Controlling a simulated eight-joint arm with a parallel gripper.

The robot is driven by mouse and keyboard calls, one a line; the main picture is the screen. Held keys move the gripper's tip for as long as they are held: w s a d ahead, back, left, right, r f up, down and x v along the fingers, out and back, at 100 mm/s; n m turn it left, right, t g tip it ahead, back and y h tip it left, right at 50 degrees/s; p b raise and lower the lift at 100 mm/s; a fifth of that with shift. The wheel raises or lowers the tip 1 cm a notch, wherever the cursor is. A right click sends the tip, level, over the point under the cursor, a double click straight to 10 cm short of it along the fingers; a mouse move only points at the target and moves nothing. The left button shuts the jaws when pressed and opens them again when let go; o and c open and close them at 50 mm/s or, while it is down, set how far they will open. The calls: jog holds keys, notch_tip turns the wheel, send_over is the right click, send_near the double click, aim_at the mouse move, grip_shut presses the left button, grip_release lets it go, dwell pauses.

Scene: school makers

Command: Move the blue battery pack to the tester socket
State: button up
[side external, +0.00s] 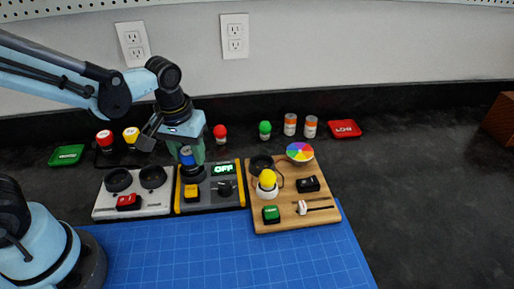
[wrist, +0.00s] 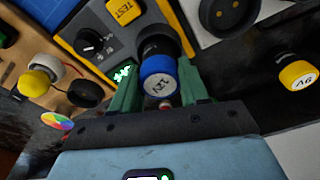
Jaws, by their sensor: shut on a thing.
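The blue battery pack (side external: 187,157), labelled 12V on its top, shows its blue cap in the wrist view (wrist: 158,80). My gripper (side external: 190,153) is shut on it, with a green finger on either side (wrist: 158,88). The pack is upright over the dark round socket of the yellow-edged tester (side external: 224,199). I cannot tell whether its lower end is seated or just above the socket. The tester has a lit display (side external: 224,169) reading OFF, a yellow TEST button (side external: 191,191) and a black knob (side external: 225,187).
Left of the tester is a pale panel (side external: 150,208) with two round sockets and a red switch. Right is a wooden board (side external: 325,216) with a yellow bulb (side external: 267,179). The blue mat's front is clear.

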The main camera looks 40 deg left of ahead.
aim_at(184, 155)
jog(key=shift+f, duration=0.15)
jog(key=o, duration=0.9)
jog(key=shift+s+d+r, duration=0.1)
jog(key=shift+s+r, duration=0.1)
jog(key=shift+r, duration=1.65)
jog(key=shift+s+d+r, duration=0.1)
jog(key=shift+s+r, duration=0.15)
jog(key=shift+r, duration=1.55)
jog(key=shift+s+d+r, duration=0.1)
jog(key=shift+s+r, duration=0.1)
jog(key=shift+r, duration=1.65)
jog(key=f+m+t, duration=0.1)
jog(key=t, duration=0.1)
jog(key=s+a+f+m+t, duration=0.1)
jog(key=m+t, duration=0.1)
jog(key=a+f+m+t, duration=0.1)
jog(key=shift+s+a+f+m+t+h, duration=0.2)
jog(key=shift+s+a+m+t+h, duration=0.1)
jog(key=shift+s+t, duration=0.1)
